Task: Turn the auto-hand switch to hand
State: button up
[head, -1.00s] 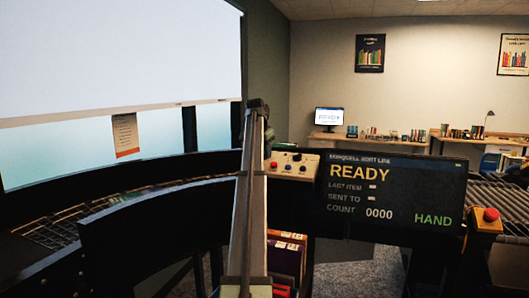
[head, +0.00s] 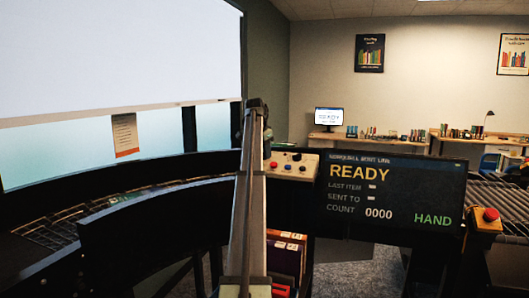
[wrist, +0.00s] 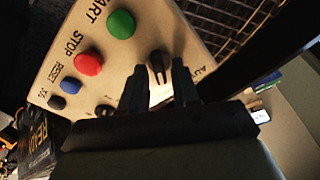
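The control panel (head: 292,164) shows in the head view just right of my arm, and fills the upper left of the wrist view (wrist: 112,72). The auto-hand switch (wrist: 158,60) is a small black knob with a light pointer mark; part of an "AU" label (wrist: 200,73) shows beside it. My gripper (wrist: 160,68) is open, with one fingertip on each side of the knob; I cannot tell whether they touch it. In the head view my arm hides the gripper. The display (head: 390,195) reads READY, COUNT 0000 and HAND in green.
The green start (wrist: 121,24), red stop (wrist: 89,63) and blue reset (wrist: 70,85) buttons sit in a row near my fingers. A red button on a yellow box (head: 490,215) stands at the right by the rollers. Curved conveyor walls (head: 150,225) lie left.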

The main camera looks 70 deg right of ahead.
jog(key=shift+o, duration=0.5)
jog(key=v, duration=1.3)
jog(key=shift+a+r, duration=0.2)
jog(key=shift+r, duration=0.15)
